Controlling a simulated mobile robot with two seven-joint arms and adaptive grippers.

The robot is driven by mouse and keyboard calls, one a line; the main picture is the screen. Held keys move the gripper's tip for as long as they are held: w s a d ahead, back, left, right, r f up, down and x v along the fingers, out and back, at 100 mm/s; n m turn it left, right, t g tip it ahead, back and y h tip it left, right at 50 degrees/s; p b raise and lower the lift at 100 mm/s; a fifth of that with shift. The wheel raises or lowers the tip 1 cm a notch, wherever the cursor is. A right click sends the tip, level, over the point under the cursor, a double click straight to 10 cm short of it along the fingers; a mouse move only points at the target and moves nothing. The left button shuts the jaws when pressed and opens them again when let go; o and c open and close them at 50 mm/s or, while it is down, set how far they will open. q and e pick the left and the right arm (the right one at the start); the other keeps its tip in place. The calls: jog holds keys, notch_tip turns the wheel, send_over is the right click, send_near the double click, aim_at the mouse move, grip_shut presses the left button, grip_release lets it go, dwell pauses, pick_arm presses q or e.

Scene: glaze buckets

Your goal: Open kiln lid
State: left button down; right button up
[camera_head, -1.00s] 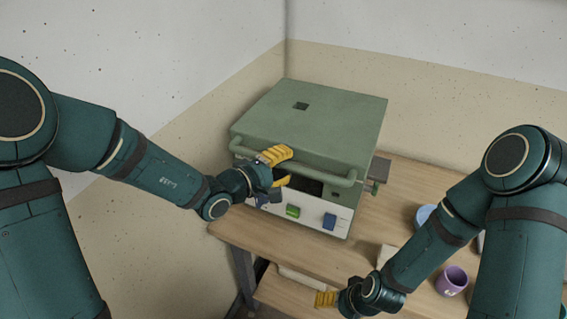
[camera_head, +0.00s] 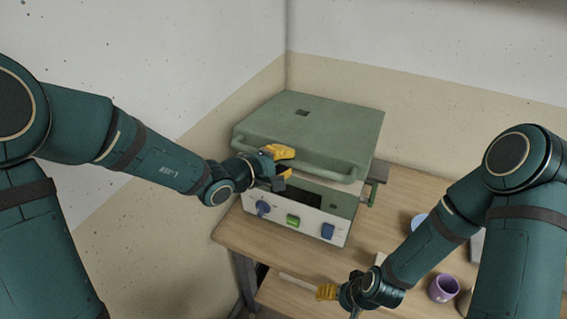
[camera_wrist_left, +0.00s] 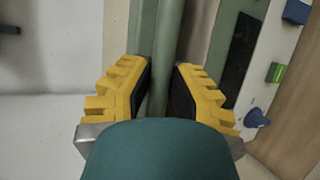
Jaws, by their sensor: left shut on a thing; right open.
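The kiln (camera_head: 268,222) is a boxy appliance on the table, with a white control panel holding a blue knob, a green button and a blue button. Its green lid (camera_head: 330,128) is raised slightly at the front, above the dark panel on the body's front. My left gripper (camera_head: 281,162) is shut on the lid's green bar handle (camera_head: 325,172), left of its middle. In the left wrist view the handle (camera_wrist_left: 165,60) runs between the yellow fingers. My right gripper (camera_head: 327,292) is open and empty, low in front of the table.
The wooden table (camera_head: 385,225) has free room right of the kiln. A purple cup (camera_head: 443,288) and a light blue round item (camera_head: 418,221), partly hidden by my right arm, are at the right. Walls (camera_head: 430,140) stand close behind and left of the kiln.

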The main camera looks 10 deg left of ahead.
pick_arm(q)
jog(key=w+r+p, duration=0.2)
jog(key=r+p, duration=0.1)
jog(key=r, duration=0.2)
jog(key=w+d+r+p, duration=0.1)
jog(key=w+r+p, duration=0.2)
jog(key=r, duration=0.3)
jog(key=w+d+r+g+p, duration=0.1)
jog(key=w+r+p, duration=0.1)
jog(key=r, duration=0.4)
jog(key=shift+w+d+p, duration=0.25)
jog(key=shift+w+p, duration=0.15)
jog(key=shift+p, duration=0.25)
pick_arm(e)
notch_tip(320, 180, up, 11)
jog(key=shift+w+d+r, duration=0.2)
jog(key=shift+w+d, duration=0.05)
jog(key=shift+w, duration=0.05)
pick_arm(q)
jog(key=shift+r, duration=0.1)
